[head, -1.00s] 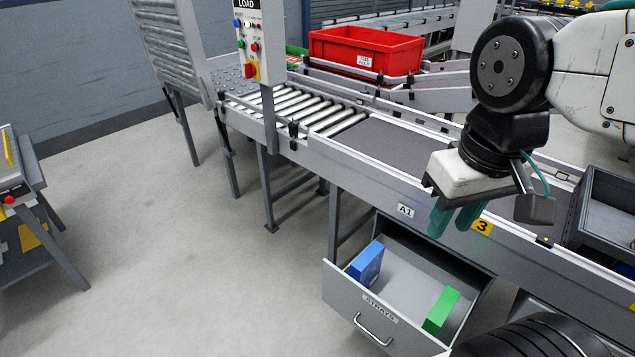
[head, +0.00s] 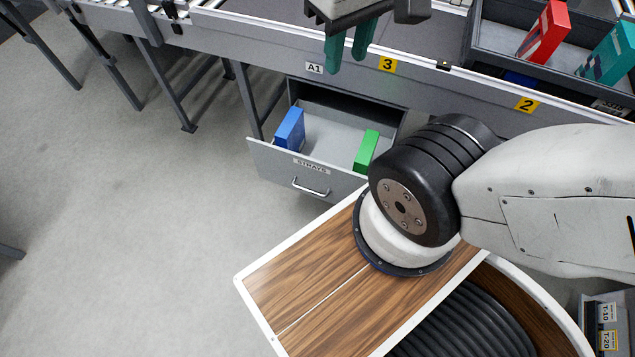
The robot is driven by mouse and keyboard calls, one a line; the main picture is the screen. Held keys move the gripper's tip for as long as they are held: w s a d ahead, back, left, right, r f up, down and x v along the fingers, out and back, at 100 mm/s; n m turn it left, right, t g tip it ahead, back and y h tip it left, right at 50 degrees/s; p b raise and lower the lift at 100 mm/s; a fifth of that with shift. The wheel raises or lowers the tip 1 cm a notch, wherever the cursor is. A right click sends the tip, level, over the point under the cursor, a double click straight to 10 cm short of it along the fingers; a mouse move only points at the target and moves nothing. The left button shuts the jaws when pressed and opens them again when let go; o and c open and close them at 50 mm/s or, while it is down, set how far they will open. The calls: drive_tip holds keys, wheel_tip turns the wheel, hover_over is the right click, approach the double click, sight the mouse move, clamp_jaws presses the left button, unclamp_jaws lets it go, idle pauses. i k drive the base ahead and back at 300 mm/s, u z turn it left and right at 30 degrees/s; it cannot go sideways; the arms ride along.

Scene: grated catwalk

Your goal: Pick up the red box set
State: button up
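A red box (head: 543,33) with pale marking stands tilted in a dark grey tote (head: 497,67) on the conveyor, at the upper right of the head view. A teal box (head: 608,55) stands to its right in the same tote, cut by the picture edge. My gripper (head: 346,60) is at the top centre, left of the tote and apart from the red box. Its two green fingers point down with a small gap and nothing between them. The upper part of the gripper is cut off by the frame.
Below the conveyor, an open grey drawer (head: 262,160) marked STRAYS holds a blue box (head: 290,129) and a green box (head: 367,150). Yellow labels 3 (head: 387,64) and 2 (head: 526,105) mark the conveyor side. Floor at left (head: 110,240) is clear.

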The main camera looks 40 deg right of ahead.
sight(552, 26)
drive_tip(key=z, duration=2.1)
drive_tip(key=k, duration=1)
drive_tip(key=z, duration=0.65)
drive_tip(key=i, duration=0.8)
drive_tip(key=u, duration=0.8)
